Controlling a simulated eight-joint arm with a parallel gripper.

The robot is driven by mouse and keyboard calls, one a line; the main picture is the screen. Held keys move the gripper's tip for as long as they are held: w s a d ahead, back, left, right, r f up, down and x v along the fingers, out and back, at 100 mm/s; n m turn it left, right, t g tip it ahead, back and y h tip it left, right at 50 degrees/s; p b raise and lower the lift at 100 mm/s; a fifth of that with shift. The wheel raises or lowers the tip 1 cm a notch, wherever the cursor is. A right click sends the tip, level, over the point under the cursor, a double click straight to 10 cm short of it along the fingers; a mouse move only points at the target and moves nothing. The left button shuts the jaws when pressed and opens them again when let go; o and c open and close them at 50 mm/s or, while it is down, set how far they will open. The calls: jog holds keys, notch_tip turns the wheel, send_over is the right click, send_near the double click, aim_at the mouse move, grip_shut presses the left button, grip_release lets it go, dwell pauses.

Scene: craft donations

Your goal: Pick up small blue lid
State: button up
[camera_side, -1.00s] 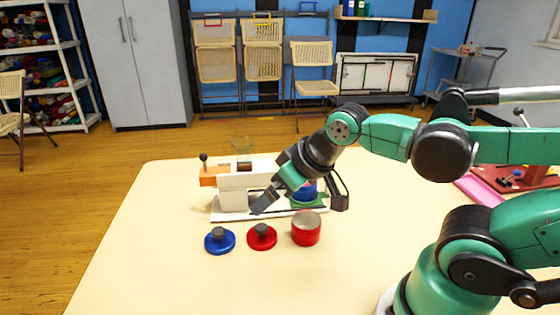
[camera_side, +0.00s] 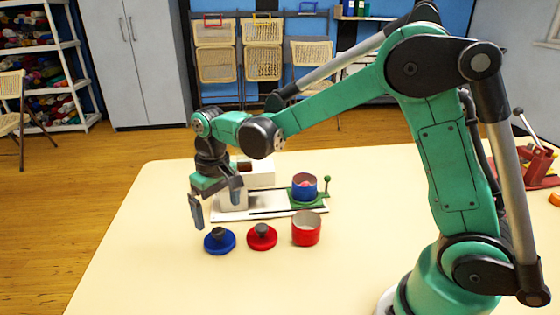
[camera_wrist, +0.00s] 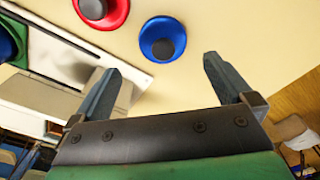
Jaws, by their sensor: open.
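The small blue lid (camera_side: 219,240) lies flat on the table, a round blue disc with a dark knob on top. It is the leftmost of a row in the side view. My gripper (camera_side: 217,207) is open and empty, pointing down a little above and behind the blue lid, not touching it. In the wrist view the blue lid (camera_wrist: 162,40) shows beyond the two spread fingertips of my gripper (camera_wrist: 162,68), roughly between them in width.
A red lid (camera_side: 262,237) with a dark knob lies just right of the blue lid, and an open red can (camera_side: 306,229) stands beyond it. Behind stands a white machine (camera_side: 258,175) with a blue can (camera_side: 304,188) on its green holder. The table front left is clear.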

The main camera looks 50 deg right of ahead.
aim_at(218, 230)
jog(key=shift+w+a+f+g, duration=0.1)
jog(key=shift+w+f+g, duration=0.05)
jog(key=shift+f, duration=0.25)
jog(key=shift+w+a+f+g, duration=0.1)
jog(key=shift+w+f+g, duration=0.05)
jog(key=shift+f, duration=3)
jog(key=c, duration=1)
